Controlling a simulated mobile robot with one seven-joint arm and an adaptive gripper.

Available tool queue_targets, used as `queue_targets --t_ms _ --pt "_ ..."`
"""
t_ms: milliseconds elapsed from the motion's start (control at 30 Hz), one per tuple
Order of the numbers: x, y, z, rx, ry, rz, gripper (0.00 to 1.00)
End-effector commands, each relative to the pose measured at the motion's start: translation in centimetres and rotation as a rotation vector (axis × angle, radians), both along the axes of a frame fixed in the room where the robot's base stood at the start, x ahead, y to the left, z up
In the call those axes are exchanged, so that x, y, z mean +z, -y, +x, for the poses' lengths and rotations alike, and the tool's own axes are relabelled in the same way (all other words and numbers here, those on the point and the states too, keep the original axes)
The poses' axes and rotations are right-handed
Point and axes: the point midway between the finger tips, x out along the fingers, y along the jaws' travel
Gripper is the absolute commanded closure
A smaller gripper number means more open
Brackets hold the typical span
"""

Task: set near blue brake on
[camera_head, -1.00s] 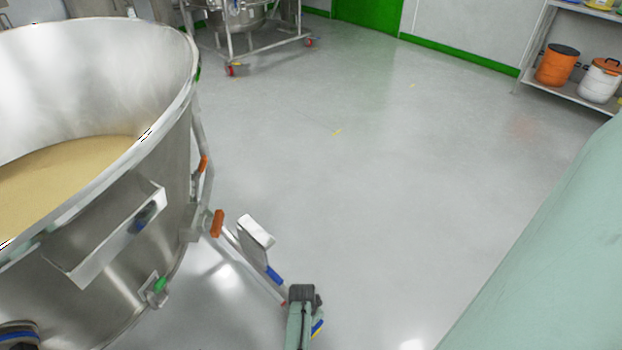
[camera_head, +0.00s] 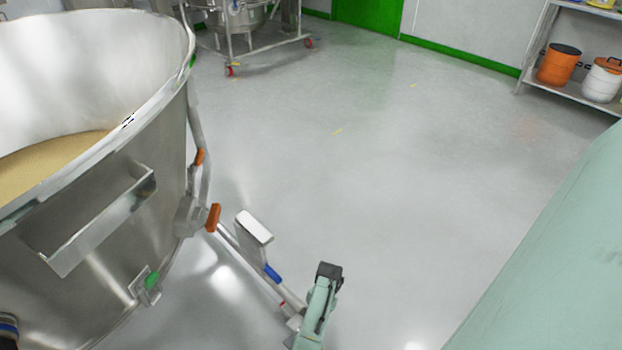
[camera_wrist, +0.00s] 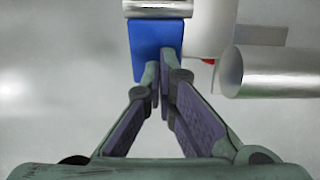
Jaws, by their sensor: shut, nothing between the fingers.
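In the wrist view, a flat blue brake pedal (camera_wrist: 157,45) sits under a metal cylinder. My gripper (camera_wrist: 157,76) is shut and empty, its fingertips over the pedal's lower edge; I cannot tell whether they touch it. In the head view, a blue piece (camera_head: 272,272) is on the sloping metal tube of the large vessel's frame, just below a white plate (camera_head: 254,226). I cannot tell whether it is the same pedal. My arm's dark-ended link stands right of that tube, and my fingers are hidden there.
The large steel vessel (camera_head: 165,175), holding tan powder (camera_head: 45,168), fills the left, with orange handles (camera_head: 213,217) on its side. Another wheeled vessel frame (camera_head: 262,45) stands at the back. A shelf with drums (camera_head: 558,65) is at back right. The middle floor is clear.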

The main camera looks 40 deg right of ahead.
Motion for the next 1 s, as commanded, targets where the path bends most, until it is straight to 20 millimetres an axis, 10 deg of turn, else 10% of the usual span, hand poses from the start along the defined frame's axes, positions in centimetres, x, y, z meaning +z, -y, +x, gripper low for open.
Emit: queue_targets --t_ms 567,1000 --pt "0.6 0.0 0.1 0.001 0.000 -0.002 1.00" --pt "8.3 1.4 0.6 0.006 0.002 -0.004 1.00"
